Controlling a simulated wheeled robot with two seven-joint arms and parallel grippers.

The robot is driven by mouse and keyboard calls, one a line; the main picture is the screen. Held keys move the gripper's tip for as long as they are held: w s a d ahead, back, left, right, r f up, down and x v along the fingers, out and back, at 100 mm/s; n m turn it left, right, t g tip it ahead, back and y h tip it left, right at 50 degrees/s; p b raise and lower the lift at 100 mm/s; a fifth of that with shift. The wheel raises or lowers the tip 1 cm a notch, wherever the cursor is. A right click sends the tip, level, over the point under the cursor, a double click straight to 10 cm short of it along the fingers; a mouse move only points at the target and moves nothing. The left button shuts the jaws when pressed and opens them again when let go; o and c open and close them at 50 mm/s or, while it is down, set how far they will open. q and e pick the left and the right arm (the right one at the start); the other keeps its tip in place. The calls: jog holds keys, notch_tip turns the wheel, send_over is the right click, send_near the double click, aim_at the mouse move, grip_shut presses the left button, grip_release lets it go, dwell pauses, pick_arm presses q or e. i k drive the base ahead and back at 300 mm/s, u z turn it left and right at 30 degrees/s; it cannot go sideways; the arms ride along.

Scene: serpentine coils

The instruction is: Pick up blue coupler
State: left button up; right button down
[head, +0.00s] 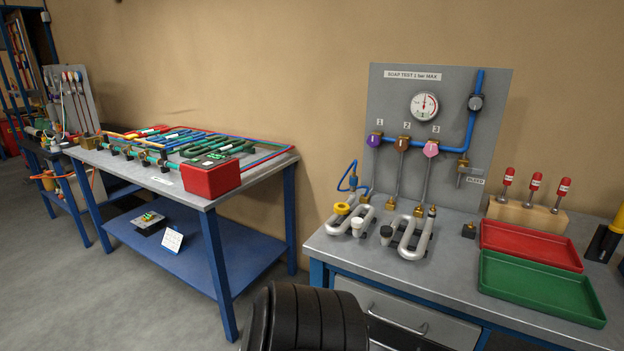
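I cannot make out a separate blue coupler for certain. A thin blue hose (350,178) loops up at the back left of the right bench, behind a silver serpentine coil (348,219). This coil carries a yellow cap (341,208) and a white cap. Neither gripper's fingers show. A black ribbed part of my own body fills the bottom middle.
A grey panel (385,100) with a gauge (424,105) and a blue pipe stands behind the coils. A red tray (530,245), a green tray (541,287) and a wooden block (527,216) with red-handled tools lie right. A blue-legged table (270,168) holds green coils (185,140) and a red box (210,178).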

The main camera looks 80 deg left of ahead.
aim_at(353, 178)
jog(key=u, duration=0.95)
jog(key=i, duration=0.85)
jog(key=u, duration=0.8)
